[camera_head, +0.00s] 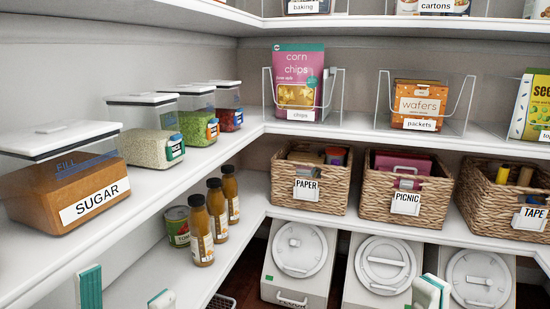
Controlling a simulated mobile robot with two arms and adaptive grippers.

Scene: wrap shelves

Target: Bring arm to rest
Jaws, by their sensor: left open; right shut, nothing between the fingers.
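My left gripper (125,292) shows at the bottom left edge of the head view. Its two teal-and-white fingertips stand wide apart, with nothing between them. It is in front of the lower left shelf, below the sugar container. My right gripper (430,292) shows at the bottom right, in front of the white lidded bins. Its fingertips are together and hold nothing. The rest of both arms is out of view.
The left shelf (190,171) holds lidded containers, including sugar (50,192). Bottles (201,230) and a can (177,226) stand below. Labelled baskets (310,178) line the back shelf, above white bins (300,265). The lower left shelf's front is bare.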

